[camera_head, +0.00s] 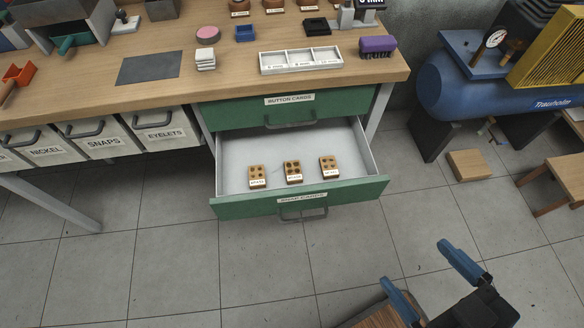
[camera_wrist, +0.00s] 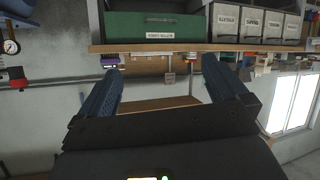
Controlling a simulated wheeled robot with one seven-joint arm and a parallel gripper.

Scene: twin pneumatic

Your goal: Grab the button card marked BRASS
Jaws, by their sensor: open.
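Three brown cards with round studs or buttons and small white labels lie in the open lower green drawer (camera_head: 240,207): a left card (camera_head: 257,172), a middle card (camera_head: 292,168) and a right card (camera_head: 328,163). Their labels are too small to read, so I cannot tell whether one says BRASS. The closed drawer above (camera_head: 226,112) is labelled BUTTON CARDS; the open drawer's front label looks like SNAP CARDS. My gripper (camera_head: 419,264) is open and empty, in front of the drawer, low and to its right. In the wrist view my gripper's blue fingers (camera_wrist: 160,72) stand apart.
The workbench (camera_head: 225,78) bears a white three-part tray (camera_head: 301,69), a purple block (camera_head: 377,45) and a grey mat (camera_head: 149,68). Labelled bins (camera_head: 105,138) hang at left. A blue compressor tank (camera_head: 480,92), wood block (camera_head: 468,165) and stool (camera_head: 572,178) stand at right. The floor before the drawer is clear.

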